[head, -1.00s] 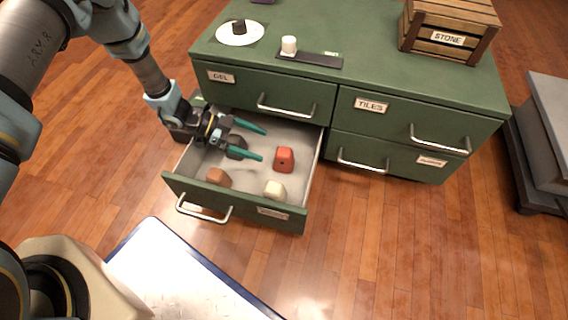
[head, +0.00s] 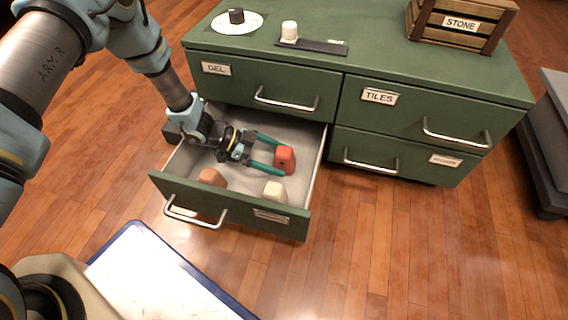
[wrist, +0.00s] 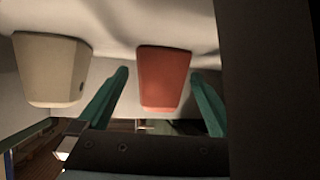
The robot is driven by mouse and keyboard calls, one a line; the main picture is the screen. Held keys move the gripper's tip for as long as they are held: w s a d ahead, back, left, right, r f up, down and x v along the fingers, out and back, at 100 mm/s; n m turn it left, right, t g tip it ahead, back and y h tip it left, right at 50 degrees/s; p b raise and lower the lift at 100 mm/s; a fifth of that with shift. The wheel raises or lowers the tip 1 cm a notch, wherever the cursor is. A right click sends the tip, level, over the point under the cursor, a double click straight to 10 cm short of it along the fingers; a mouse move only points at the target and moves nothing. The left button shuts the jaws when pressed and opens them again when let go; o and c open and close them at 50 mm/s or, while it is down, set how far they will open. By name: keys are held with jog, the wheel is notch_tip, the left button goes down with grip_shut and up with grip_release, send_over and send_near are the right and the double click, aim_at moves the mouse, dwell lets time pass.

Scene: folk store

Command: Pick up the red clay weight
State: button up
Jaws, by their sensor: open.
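The red clay weight (head: 286,159) lies in the open lower left drawer (head: 228,207), near the drawer's right wall. My gripper (head: 272,156) is inside the drawer, its teal fingers pointing right toward the red weight. The fingers are open, with their tips at or close to the weight's near side. In the wrist view the red weight (wrist: 163,78) shows between the two fingers (wrist: 160,98), with gaps on both sides. I cannot tell whether either finger touches it.
A cream weight (head: 274,191) and a brown weight (head: 212,177) lie near the drawer's front. The cream weight also shows in the wrist view (wrist: 50,70). The green cabinet top (head: 370,65) bears a white dish (head: 237,27) and a STONE crate (head: 460,25).

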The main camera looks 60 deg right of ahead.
jog(key=shift+s+d+f, duration=0.2)
jog(key=shift+s, duration=0.1)
jog(key=shift+c, duration=0.4)
jog(key=c, duration=1.5)
grip_shut()
jog(key=shift+r, duration=0.15)
